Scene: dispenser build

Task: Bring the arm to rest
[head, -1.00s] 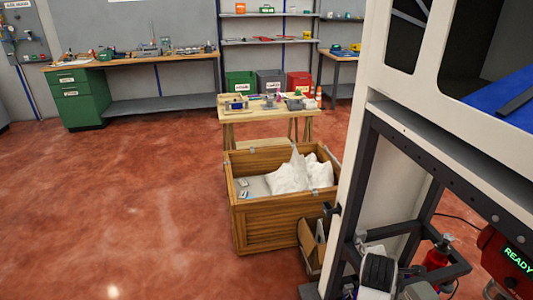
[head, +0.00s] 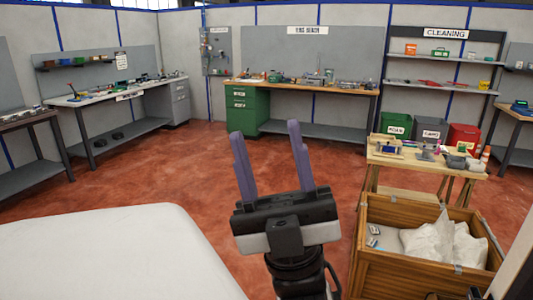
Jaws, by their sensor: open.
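My gripper (head: 270,160) stands upright in the middle of the head view, with its two purple fingers pointing up and spread apart. It is open, and nothing shows between the fingers. It is held in the air, apart from the benches and the crate. My wrist shows below it, and the rest of the arm is cut off by the lower edge of the picture.
A wooden crate (head: 385,270) with white bags (head: 432,242) stands at the lower right. Behind it is a small wooden table (head: 430,168) with parts on it. A white surface (head: 110,255) fills the lower left. Red floor (head: 130,180) between the benches is clear.

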